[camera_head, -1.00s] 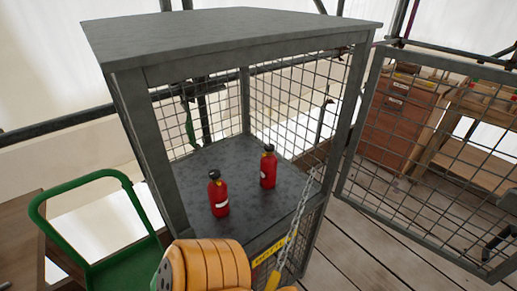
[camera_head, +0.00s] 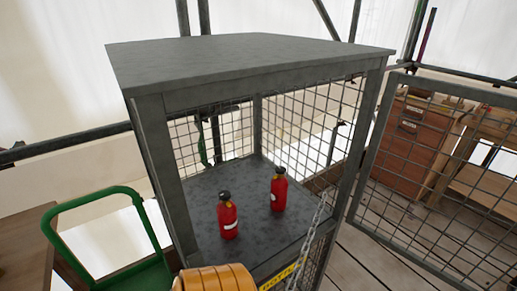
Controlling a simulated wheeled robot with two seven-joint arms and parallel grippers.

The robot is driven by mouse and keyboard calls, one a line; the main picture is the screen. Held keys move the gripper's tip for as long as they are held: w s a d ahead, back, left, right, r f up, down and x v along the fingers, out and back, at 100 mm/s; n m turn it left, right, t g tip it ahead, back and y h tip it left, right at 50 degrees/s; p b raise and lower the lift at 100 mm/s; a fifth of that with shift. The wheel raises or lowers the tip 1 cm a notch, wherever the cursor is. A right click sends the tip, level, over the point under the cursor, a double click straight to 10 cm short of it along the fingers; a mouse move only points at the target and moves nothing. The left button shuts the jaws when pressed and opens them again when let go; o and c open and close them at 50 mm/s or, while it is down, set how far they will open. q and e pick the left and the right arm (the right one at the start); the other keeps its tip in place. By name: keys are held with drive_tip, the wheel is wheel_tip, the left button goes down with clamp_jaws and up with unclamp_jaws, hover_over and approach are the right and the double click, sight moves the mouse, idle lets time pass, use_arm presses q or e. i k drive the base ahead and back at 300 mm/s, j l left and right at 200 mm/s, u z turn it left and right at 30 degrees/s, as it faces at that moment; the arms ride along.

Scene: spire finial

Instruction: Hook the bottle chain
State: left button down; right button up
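Two red bottles with dark caps stand upright on the shelf of a grey mesh cage, the left one (camera_head: 227,216) nearer the front and the right one (camera_head: 278,189) farther back. A metal chain (camera_head: 313,240) hangs at the front right of the cage opening, beside the right post. Its lower end runs out of the bottom of the picture, and I cannot see whether anything holds it. A ribbed orange part (camera_head: 217,279), probably of my arm, shows at the bottom edge. No gripper fingers are visible.
The cage (camera_head: 240,60) has a solid grey top. Its mesh door (camera_head: 432,170) stands swung open to the right. A yellow label (camera_head: 278,278) is on the front edge. A green trolley (camera_head: 105,205) stands at the left, and wooden drawers (camera_head: 400,145) stand behind the door.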

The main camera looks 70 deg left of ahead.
sight(298, 271)
drive_tip(key=k+l+u, duration=0.1)
drive_tip(key=l+u, duration=0.35)
drive_tip(key=k+l+u, duration=0.15)
drive_tip(key=u, duration=0.3)
drive_tip(key=k+l+u, duration=0.15)
drive_tip(key=u, duration=0.25)
drive_tip(key=k+l+u, duration=0.25)
drive_tip(key=u, duration=0.2)
